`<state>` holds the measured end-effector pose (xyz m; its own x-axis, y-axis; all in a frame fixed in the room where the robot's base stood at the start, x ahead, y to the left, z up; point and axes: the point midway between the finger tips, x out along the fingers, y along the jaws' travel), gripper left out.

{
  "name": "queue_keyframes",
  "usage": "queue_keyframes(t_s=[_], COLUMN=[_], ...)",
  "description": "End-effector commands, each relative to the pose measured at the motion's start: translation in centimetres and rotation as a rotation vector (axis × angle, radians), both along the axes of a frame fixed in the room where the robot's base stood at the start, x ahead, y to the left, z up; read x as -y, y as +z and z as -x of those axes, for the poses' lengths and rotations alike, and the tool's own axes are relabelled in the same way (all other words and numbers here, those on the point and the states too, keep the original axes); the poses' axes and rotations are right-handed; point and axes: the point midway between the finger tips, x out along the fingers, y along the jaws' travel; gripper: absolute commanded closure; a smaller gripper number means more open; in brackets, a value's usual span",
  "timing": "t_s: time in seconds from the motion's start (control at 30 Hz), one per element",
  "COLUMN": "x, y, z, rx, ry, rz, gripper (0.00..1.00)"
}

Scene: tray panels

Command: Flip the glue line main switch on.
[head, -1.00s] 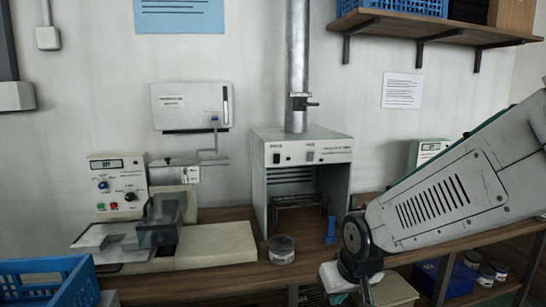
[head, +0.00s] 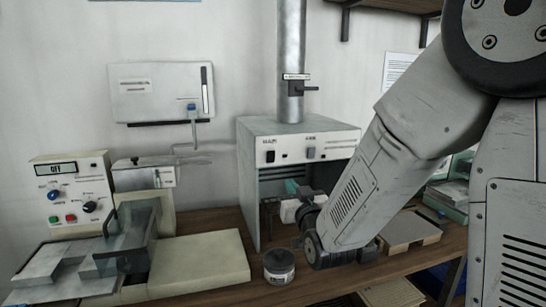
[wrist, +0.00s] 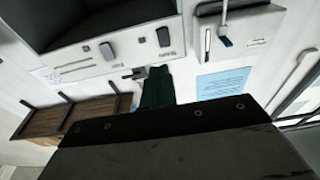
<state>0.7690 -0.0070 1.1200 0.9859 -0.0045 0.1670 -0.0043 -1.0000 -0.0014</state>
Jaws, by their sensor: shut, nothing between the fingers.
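Two switches sit on the front of the grey hood (head: 330,132): a dark one (head: 270,157) at left and a grey one (head: 310,153) at right. They also show upside down in the wrist view, the dark one (wrist: 163,37) and the grey one (wrist: 107,50). A wall box (head: 160,93) has a blue-tipped lever (head: 192,107) below it. The labels are too small to read, so I cannot tell which is the glue line main switch. My gripper (head: 291,187) is in front of the hood opening, below its switches, partly hidden by my arm. Its green fingers (wrist: 157,72) are shut and empty.
A control panel (head: 70,172) at left has a display reading OFF, knobs and buttons. A machine with a clear guard (head: 132,240) stands before it. A duct (head: 291,55) rises from the hood.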

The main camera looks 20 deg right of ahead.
Motion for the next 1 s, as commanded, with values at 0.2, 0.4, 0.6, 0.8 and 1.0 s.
queue_keyframes(t_s=[0.2,0.4,0.6,0.8,1.0], x=[-0.7,-0.7,-0.5,-0.4,-0.4], y=[0.9,0.9,1.1,1.9,2.7], z=[0.2,0.2,-1.0,-4.7,-8.9], rx=[0.045,0.043,0.042,0.043,0.043], ry=[0.008,0.008,0.006,0.005,0.004], rz=[0.002,0.002,0.001,0.001,0.001], gripper=[1.00,1.00,1.00,1.00,1.00])
